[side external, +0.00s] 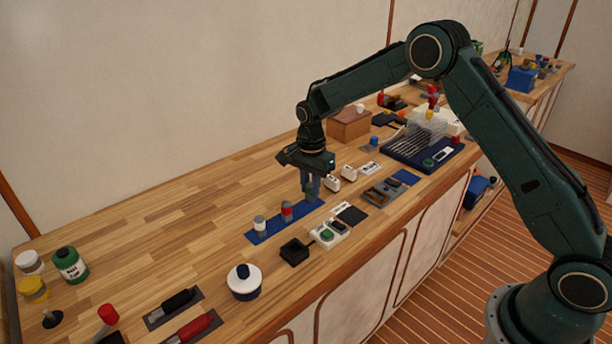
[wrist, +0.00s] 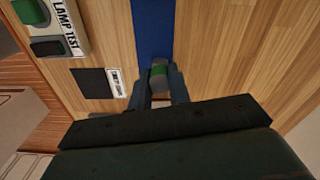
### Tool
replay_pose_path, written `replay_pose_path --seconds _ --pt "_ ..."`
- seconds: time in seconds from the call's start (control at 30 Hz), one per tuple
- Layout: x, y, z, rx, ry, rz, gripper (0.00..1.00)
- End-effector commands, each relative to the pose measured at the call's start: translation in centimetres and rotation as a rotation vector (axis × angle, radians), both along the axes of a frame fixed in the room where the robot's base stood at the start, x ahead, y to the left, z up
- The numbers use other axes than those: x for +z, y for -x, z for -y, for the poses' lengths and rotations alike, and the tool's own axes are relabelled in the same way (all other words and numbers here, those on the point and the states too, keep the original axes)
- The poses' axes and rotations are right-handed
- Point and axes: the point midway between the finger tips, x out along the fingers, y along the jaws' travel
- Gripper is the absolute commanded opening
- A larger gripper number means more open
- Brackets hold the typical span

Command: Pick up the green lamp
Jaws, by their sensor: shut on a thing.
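The green lamp (wrist: 160,71), a small cylinder with a green band and grey ends, sits between my fingers in the wrist view. My gripper (wrist: 160,88) is shut on it. In the side view my gripper (side external: 312,192) is low over the far end of the blue strip (side external: 263,236), and its fingers hide the lamp. I cannot tell whether the lamp touches the strip. A red lamp (side external: 286,211) and a white-topped lamp (side external: 259,225) stand upright on the strip, nearer the camera.
A lamp test box (side external: 327,234) with a green button, a black open box (side external: 295,251) and a dark square pad (side external: 351,215) lie on the front side. The wooden bench behind the strip is clear.

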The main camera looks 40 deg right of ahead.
Motion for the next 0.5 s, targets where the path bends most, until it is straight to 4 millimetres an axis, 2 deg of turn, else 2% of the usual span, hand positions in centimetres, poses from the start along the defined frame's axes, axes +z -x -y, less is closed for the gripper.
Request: replay_pose_path --seconds 0.27,0.5 --pt "3.2 -0.1 0.0 0.0 0.0 0.003 0.0" --pt "7.9 -0.1 0.0 0.0 0.0 0.006 0.0"
